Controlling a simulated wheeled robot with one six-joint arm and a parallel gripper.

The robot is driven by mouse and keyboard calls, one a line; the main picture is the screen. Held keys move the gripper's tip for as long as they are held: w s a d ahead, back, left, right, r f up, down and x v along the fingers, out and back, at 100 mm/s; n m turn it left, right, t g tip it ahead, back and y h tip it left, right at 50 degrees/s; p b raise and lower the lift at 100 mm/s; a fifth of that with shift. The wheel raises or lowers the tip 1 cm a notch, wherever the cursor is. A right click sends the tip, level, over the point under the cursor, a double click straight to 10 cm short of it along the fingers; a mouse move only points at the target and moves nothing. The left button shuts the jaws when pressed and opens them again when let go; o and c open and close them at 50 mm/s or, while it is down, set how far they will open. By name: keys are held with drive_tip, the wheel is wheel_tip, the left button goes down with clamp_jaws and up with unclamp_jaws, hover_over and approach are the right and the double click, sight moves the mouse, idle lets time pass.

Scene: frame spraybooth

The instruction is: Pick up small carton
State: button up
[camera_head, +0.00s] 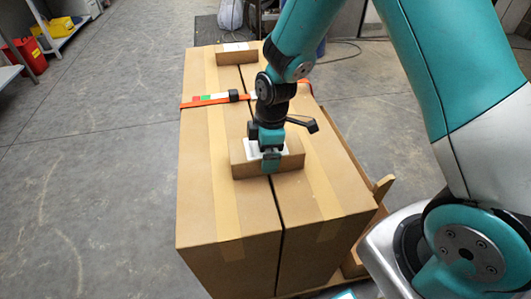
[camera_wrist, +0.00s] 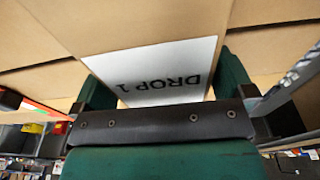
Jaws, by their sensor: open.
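A small brown carton (camera_head: 243,167) with a white label on top sits on the large cardboard boxes (camera_head: 205,215), over the seam between them. My gripper (camera_head: 268,153) is right at this carton from above, with one teal finger in front of its near face. In the wrist view my gripper (camera_wrist: 163,78) is open, its green fingers on either side of the label (camera_wrist: 150,65), which reads "DROP 1" upside down. Contact between fingers and carton cannot be told. A second small carton (camera_head: 237,56) with a white label lies at the far end of the boxes.
An orange strap (camera_head: 190,104) crosses the large boxes between the two small cartons. A wooden pallet edge (camera_head: 383,188) shows at the right of the boxes. Shelving with red and yellow items (camera_head: 27,55) stands at the far left. The grey floor on the left is clear.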

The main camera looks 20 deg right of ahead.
drive_tip(key=shift+a+f, duration=0.1)
drive_tip(key=shift+f, duration=0.4)
drive_tip(key=shift+c, duration=0.2)
drive_tip(key=c, duration=0.7)
drive_tip(key=shift+c, duration=0.9)
drive_tip(key=shift+r, duration=0.15)
